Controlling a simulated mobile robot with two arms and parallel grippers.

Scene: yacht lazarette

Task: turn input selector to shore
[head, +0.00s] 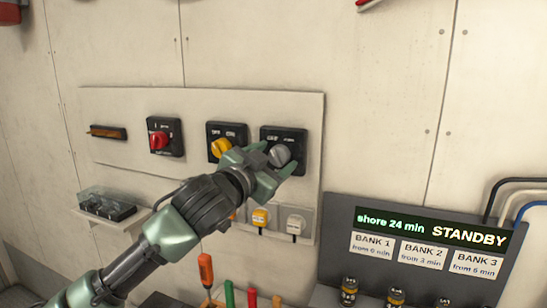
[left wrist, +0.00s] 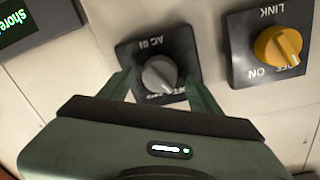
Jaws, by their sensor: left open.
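The input selector is a grey rotary knob (head: 279,155) on a black square plate, rightmost on the pale wall panel. In the left wrist view the knob (left wrist: 159,74) sits under an upside-down "AC IN" label; the lettering at the other edge is partly hidden. My left gripper (head: 268,166) is open at this plate. In the left wrist view its fingers (left wrist: 160,88) stand on either side of the knob, with a gap showing on both sides. I cannot tell which position the knob points to. My right gripper is in neither view.
A yellow knob (head: 220,147) marked "LINK" is close on the left, with a red knob (head: 158,140) farther left. Sockets with plugs (head: 296,223) are below. A display (head: 432,229) reading "shore 24 min STANDBY" stands at lower right. Screwdriver-like handles (head: 206,268) stick up below.

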